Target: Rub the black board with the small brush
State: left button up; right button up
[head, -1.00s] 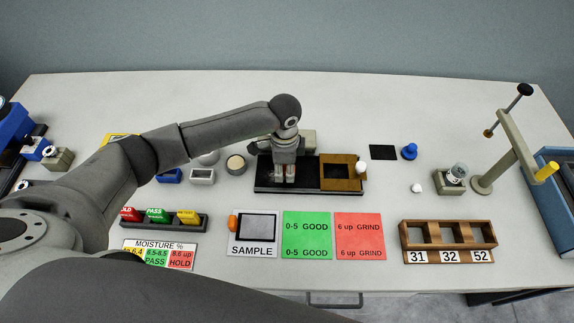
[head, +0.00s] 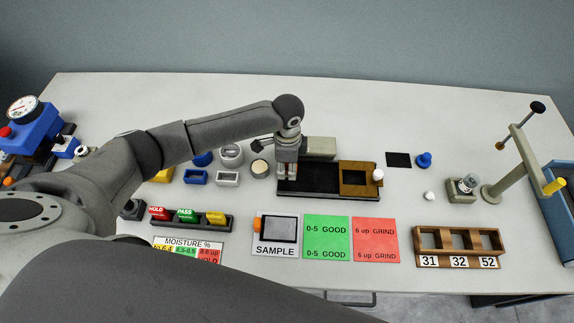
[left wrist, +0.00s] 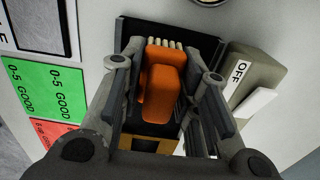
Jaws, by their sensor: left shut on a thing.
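The black board (head: 320,179) is a long dark tray on the table, with a wooden frame (head: 355,191) on its right part and a white knob at its right end. It also shows in the left wrist view (left wrist: 126,30). My left gripper (head: 287,172) points down over the board's left end. In the left wrist view, my left gripper (left wrist: 162,95) is shut on the small brush (left wrist: 160,80), which has an orange body and pale bristles. The bristles are at the board, but I cannot tell whether they touch. My right gripper is not in view.
A grey box (head: 319,147) with an OFF label stands close behind the board. The SAMPLE card (head: 276,251), green card (head: 326,237) and red card (head: 375,240) lie in front. A wooden rack (head: 459,244) and a stand (head: 515,165) are at right; small cups (head: 231,154) at left.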

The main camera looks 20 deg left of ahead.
pick_arm(q)
notch_tip(320, 180, up, 2)
jog(key=shift+p, duration=0.75)
jog(key=shift+w+r, duration=0.1)
jog(key=shift+r, duration=0.2)
jog(key=shift+a+r+p, duration=0.1)
jog(key=shift+r+p, duration=0.35)
jog(key=shift+r, duration=0.35)
jog(key=shift+s+r, duration=0.1)
jog(key=shift+s, duration=0.1)
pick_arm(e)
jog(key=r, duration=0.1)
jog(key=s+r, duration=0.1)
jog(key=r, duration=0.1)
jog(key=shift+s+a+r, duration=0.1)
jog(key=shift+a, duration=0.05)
pick_arm(q)
jog(key=shift+w, duration=0.15)
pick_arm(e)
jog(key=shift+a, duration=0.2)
